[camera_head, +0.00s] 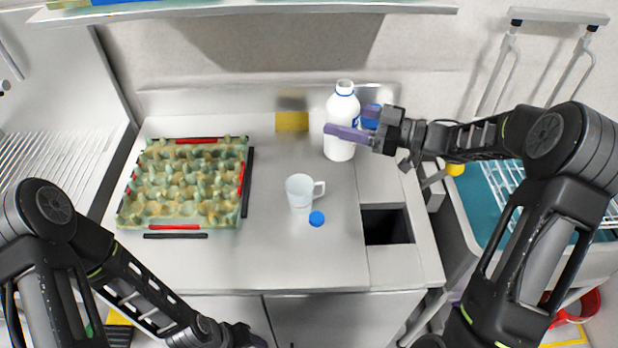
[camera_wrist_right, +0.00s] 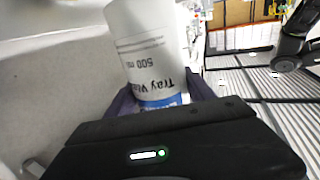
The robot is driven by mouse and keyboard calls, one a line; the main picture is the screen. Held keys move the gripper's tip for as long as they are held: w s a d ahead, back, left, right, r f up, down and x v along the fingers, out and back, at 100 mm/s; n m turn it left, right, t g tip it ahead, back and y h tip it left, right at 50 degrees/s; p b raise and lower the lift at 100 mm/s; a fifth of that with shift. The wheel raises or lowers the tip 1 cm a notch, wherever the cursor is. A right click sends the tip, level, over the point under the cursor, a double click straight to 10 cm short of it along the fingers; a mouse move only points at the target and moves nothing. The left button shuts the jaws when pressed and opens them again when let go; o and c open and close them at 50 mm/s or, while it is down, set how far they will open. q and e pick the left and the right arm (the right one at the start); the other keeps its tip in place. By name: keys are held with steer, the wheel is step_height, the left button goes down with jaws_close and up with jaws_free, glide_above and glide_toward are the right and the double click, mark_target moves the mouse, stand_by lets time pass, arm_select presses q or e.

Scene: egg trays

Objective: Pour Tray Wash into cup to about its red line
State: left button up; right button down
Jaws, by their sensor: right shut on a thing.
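The white Tray Wash bottle (camera_head: 338,142) is upright at the back of the counter, its mouth uncapped. My right gripper (camera_head: 357,123) is shut on it from the right. In the right wrist view the bottle (camera_wrist_right: 150,45) shows its "Tray Wash" and "500 ml" print between the fingers. I cannot tell whether its base touches the counter. A pale cup (camera_head: 299,191) with its handle to the right stands upright in front and left of the bottle. Its red line is not visible to me. My left gripper (camera_head: 254,341) is low at the bottom edge, mostly cut off.
A blue cap (camera_head: 316,219) lies just in front of the cup. A greenish egg tray (camera_head: 180,222) sits at left, with red and black strips around it. A dark square opening (camera_head: 387,226) is at right. A shelf (camera_head: 240,8) runs above. The counter's front middle is clear.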

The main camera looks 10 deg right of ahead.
steer(key=shift+s+a+r+g, duration=0.1)
steer(key=shift+s+r+g, duration=0.15)
steer(key=shift+g, duration=0.05)
steer(key=shift+s+a+r+n+y, duration=0.1)
steer(key=shift+a+r+n+y, duration=0.1)
steer(key=shift+n+y, duration=0.1)
steer(key=shift+d+f, duration=0.1)
